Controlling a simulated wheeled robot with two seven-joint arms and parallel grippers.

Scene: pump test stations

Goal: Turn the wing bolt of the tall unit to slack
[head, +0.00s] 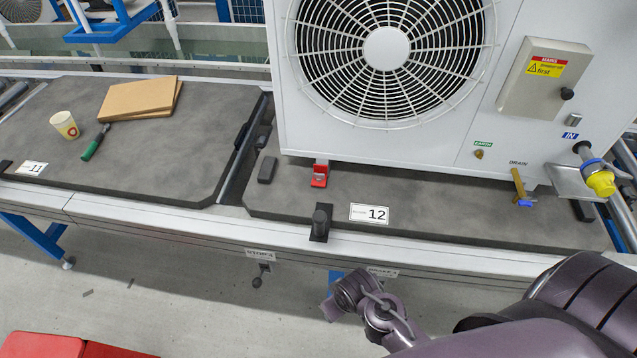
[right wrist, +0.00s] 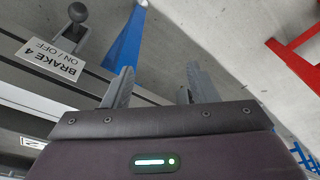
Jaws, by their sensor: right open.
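The tall unit (head: 400,150) is a large white cabinet with a round fan grille, standing on the station marked 12. A small brass piece (head: 478,154), likely the wing bolt, sits low on its front under the green EARTH label. Its exact turn angle is too small to tell. My right arm comes in from the lower right of the head view. The right gripper (right wrist: 155,88) is open and empty in the right wrist view, below the bench edge near the BRAKE 4 label, well away from the brass piece. My left gripper is not in view.
A brass drain valve (head: 519,187), a pipe with a yellow cap (head: 600,183) and a grey switch box (head: 543,80) are at the unit's right. A red clamp (head: 320,173) is at its foot. A brake lever (right wrist: 77,14) hangs under the bench. Station 11 holds a cup (head: 65,125).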

